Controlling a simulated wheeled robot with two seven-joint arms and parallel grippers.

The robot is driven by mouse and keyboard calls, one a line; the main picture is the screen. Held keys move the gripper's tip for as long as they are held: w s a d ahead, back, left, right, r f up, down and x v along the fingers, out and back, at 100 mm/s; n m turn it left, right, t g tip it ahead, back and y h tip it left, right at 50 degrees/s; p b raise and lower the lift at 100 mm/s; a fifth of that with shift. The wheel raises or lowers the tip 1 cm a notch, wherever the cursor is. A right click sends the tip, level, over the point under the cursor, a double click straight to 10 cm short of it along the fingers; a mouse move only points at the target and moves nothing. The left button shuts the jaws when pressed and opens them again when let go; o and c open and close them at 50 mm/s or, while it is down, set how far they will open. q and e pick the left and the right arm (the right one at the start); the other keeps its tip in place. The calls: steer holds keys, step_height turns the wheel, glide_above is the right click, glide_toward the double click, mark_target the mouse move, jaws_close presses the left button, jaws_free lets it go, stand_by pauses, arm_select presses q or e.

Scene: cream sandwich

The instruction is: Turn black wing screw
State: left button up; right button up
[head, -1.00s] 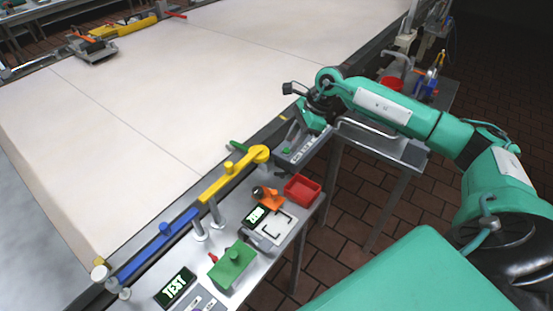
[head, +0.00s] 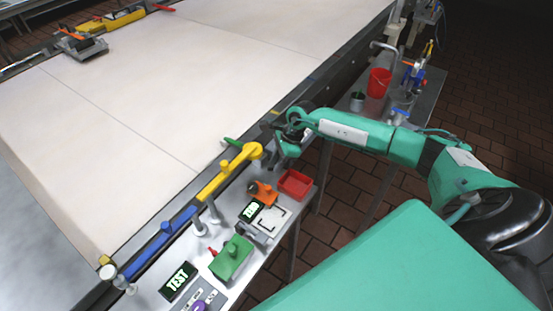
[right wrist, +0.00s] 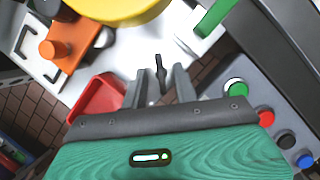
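The black wing screw (right wrist: 160,66) shows in the right wrist view, small and dark, at the edge of the white worktop. It stands between and slightly beyond the fingertips of my right gripper (right wrist: 162,82). The two grey fingers are apart with a gap on each side of the screw. Contact is not visible. In the head view my right gripper (head: 286,146) is just right of the yellow arm's round end, and I cannot make out the screw there. My left gripper is not in view.
A red tray (head: 295,184) lies close below the gripper. The yellow arm (head: 225,172) and an orange clamp (head: 262,193) are near it. A grey box with coloured buttons (right wrist: 266,118) is at the right in the wrist view. The large pale table fills the upper left.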

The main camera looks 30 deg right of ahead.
steer(key=shift+a+f, duration=0.1)
steer(key=shift+f, duration=0.15)
jaws_close()
steer(key=shift+m, duration=0.3)
steer(key=shift+f+m+t+b, duration=0.1)
steer(key=shift+m+t+b, duration=0.2)
steer(key=shift+m+b, duration=0.25)
steer(key=m+t+h+b, duration=0.1)
steer(key=m+b, duration=0.1)
steer(key=m, duration=0.1)
steer(key=shift+m+t+h+b, duration=0.35)
steer(key=shift+m+b, duration=0.4)
steer(key=shift+m, duration=0.55)
steer(key=shift+m+t+h+b, duration=0.25)
steer(key=shift+m+h+b, duration=0.35)
steer(key=shift+m, duration=0.65)
